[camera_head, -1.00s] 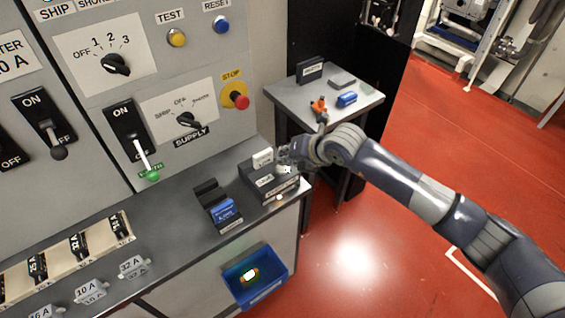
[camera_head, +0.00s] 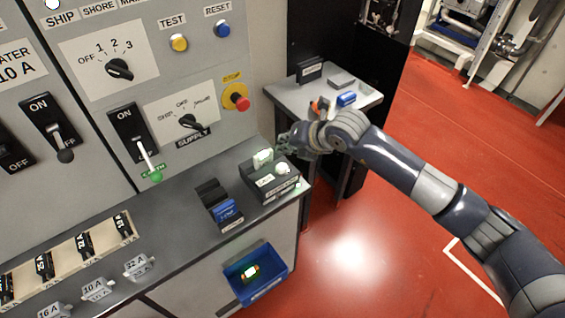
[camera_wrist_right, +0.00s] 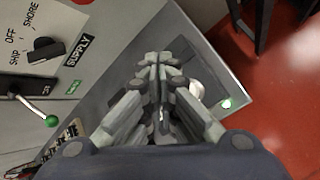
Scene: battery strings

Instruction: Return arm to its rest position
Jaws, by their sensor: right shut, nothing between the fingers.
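My right arm (camera_head: 425,190) comes in from the right in the head view. Its gripper (camera_head: 283,142) is just above and behind the dark labelled block (camera_head: 270,187) at the right end of the counter. In the right wrist view the gripper (camera_wrist_right: 160,75) is shut, with its fingers together and nothing between them. A pale piece (camera_head: 263,158) and a white round knob (camera_head: 283,168) show on the block. The round knob also shows beside the fingers in the wrist view (camera_wrist_right: 197,90). My left gripper is not in view.
A small grey table (camera_head: 285,95) with an orange item and a blue item (camera_head: 346,99) stands behind the right arm. A switch panel (camera_head: 105,100) rises at left. A dark block with a blue part (camera_head: 226,212) and an open blue bin (camera_head: 255,287) are nearby. Red floor is free at right.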

